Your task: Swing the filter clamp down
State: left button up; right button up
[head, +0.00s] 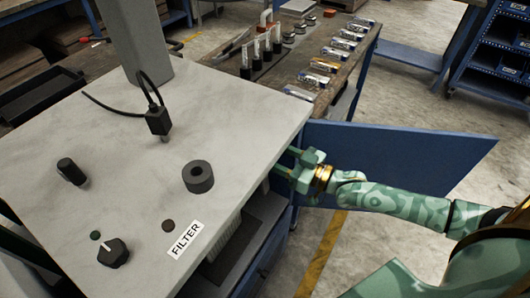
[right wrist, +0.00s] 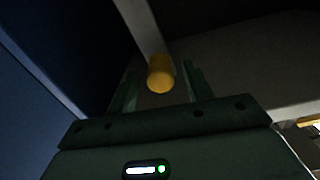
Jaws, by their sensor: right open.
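The filter housing has a pale top panel (head: 120,200) with a FILTER label (head: 186,239) near its front right edge. My right gripper (head: 282,162) is at the housing's right side, and its fingertips reach in below the panel edge. In the right wrist view the right gripper (right wrist: 162,92) is open. A yellow-orange rounded cylinder (right wrist: 160,76), which looks like the clamp's handle end, shows between the two fingers. I cannot tell whether either finger touches it. The rest of the clamp is dark or hidden. My left gripper is not in view.
A blue door panel (head: 400,158) stands open to the right, just behind my right arm. A ribbed grey part (head: 228,240) shows in the opening below the label. A black ring (head: 198,177) and knobs are on the top. A bench (head: 300,62) with small items stands behind.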

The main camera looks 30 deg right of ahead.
jog(key=shift+b+x, duration=0.3)
jog(key=shift+x, duration=1.55)
jog(key=shift+c, duration=0.3)
